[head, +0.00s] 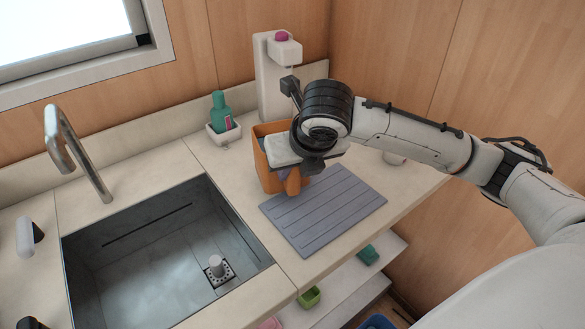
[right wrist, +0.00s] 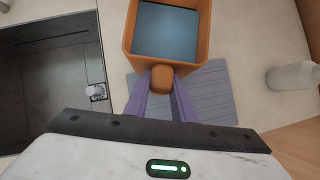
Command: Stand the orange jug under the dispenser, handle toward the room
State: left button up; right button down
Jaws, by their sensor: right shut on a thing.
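The orange jug (head: 268,170) is upright at the counter, in front of the white dispenser (head: 268,80) with its pink top. My right gripper (head: 294,180) is shut on the jug's handle, which points to the front, away from the wall. In the right wrist view, the purple fingers (right wrist: 161,95) sit on both sides of the orange handle (right wrist: 162,78). The jug (right wrist: 132,40) shows its open top there, with a flat blue-grey surface inside. My wrist hides part of the jug in the head view. I cannot tell whether its base touches the counter. My left gripper is out of view.
A grey ribbed mat (head: 325,215) lies in front of the jug. A green bottle (head: 220,112) stands in a white holder at the back. The sink (head: 150,250) with its tap (head: 75,150) is at left. A white object (right wrist: 292,77) stands right of the mat.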

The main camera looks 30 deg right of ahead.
jog(key=w+d+f, duration=0.1)
jog(key=w+d, duration=1.1)
jog(key=w, duration=0.4)
jog(key=shift+f, duration=0.25)
jog(key=shift+w+f, duration=0.1)
jog(key=shift+f, duration=0.35)
dwell(0.8)
jog(key=c, duration=1.4)
grip_release()
jog(key=shift+f, duration=0.1)
jog(key=v, duration=1)
jog(key=shift+a, duration=0.1)
